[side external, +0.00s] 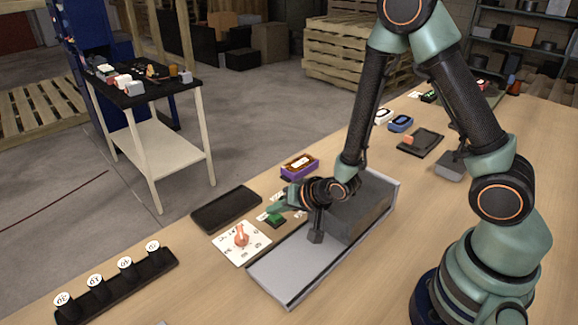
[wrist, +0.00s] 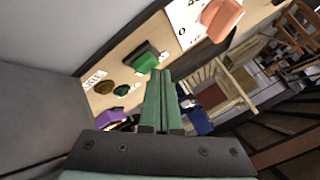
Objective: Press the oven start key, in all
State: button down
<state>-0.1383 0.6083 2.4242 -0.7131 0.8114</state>
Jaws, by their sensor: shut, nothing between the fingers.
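A bright green key (side external: 276,219) on a dark base sits on a tan panel beside the conveyor; it also shows in the wrist view (wrist: 147,62). No oven label on it is readable. My gripper (side external: 276,205) is shut and empty, low over the panel, its tips close to the green key. In the wrist view the shut fingers (wrist: 160,74) end just below and right of the key. I cannot tell whether they touch it. A small dark green round button (wrist: 121,90) and a brown one (wrist: 104,87) sit on the same panel.
A white dial card with an orange knob (side external: 241,236) lies beside the key. The grey conveyor (side external: 280,271) with a dark tunnel (side external: 360,211) runs alongside. A purple box (side external: 299,166), a black tray (side external: 226,208) and a rack of numbered black holders (side external: 115,287) stand nearby.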

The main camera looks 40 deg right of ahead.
jog(key=shift+s+d, duration=0.5)
jog(key=shift+s, duration=0.3)
jog(key=shift+f, duration=0.1)
jog(key=shift+w+a+r, duration=0.1)
jog(key=shift+r, duration=1.25)
jog(key=shift+w+a+r, duration=0.1)
jog(key=shift+r, duration=1.25)
jog(key=shift+r, duration=0.15)
jog(key=s+d+r+n+g, duration=0.2)
jog(key=s+r+n, duration=0.2)
jog(key=s+r, duration=0.2)
jog(key=s+d+r+n+g+h, duration=0.1)
jog(key=s+d+r+n, duration=0.2)
jog(key=s+r, duration=0.3)
notch_tip(320, 180, up, 6)
jog(key=shift+f+n+g, duration=0.2)
jog(key=shift+n+g, duration=0.2)
